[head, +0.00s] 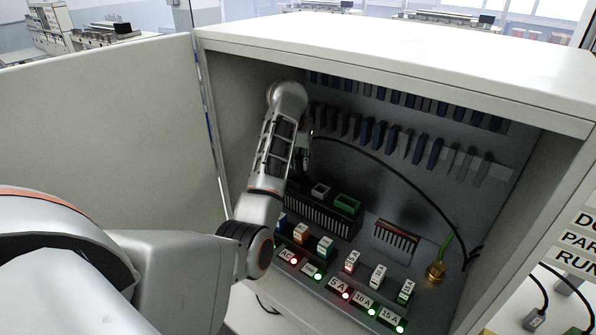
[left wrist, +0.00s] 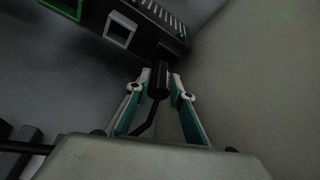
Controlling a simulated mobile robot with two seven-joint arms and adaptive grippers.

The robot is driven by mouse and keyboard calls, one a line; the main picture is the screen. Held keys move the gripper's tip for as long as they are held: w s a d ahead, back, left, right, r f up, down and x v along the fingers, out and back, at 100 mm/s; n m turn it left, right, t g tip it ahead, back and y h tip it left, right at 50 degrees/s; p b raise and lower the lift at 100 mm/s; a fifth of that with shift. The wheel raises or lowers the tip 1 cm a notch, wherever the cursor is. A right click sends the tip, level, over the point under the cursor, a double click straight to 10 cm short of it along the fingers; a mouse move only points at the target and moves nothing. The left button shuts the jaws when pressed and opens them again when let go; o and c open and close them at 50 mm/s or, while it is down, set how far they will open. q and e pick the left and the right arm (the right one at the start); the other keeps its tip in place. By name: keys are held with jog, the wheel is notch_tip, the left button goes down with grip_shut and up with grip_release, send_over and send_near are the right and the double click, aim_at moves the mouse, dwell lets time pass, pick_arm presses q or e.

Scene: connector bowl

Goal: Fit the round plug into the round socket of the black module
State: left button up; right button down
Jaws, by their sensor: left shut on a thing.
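My left gripper (head: 303,158) is inside the cabinet, above the left end of the black module (head: 330,222). In the left wrist view its two fingers (left wrist: 158,82) are shut on the black round plug (left wrist: 158,76), with its cable trailing back between them. The plug's far end overlaps the edge of the black module (left wrist: 160,22); I cannot tell whether they touch. The module has a white-framed square socket (left wrist: 120,30) and a green-framed socket (left wrist: 66,7). The round socket is not clearly visible. My right gripper is not in view.
The black cable (head: 400,178) arcs to the cabinet's right side. A brass fitting (head: 436,271) with a green-yellow wire stands at the right. Labelled breakers with lit lamps (head: 346,295) line the front. The open door (head: 110,130) is at the left.

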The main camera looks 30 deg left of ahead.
aim_at(298, 167)
pick_arm(q)
notch_tip(298, 167, down, 3)
jog(key=shift+f, duration=0.15)
jog(key=o, duration=1.1)
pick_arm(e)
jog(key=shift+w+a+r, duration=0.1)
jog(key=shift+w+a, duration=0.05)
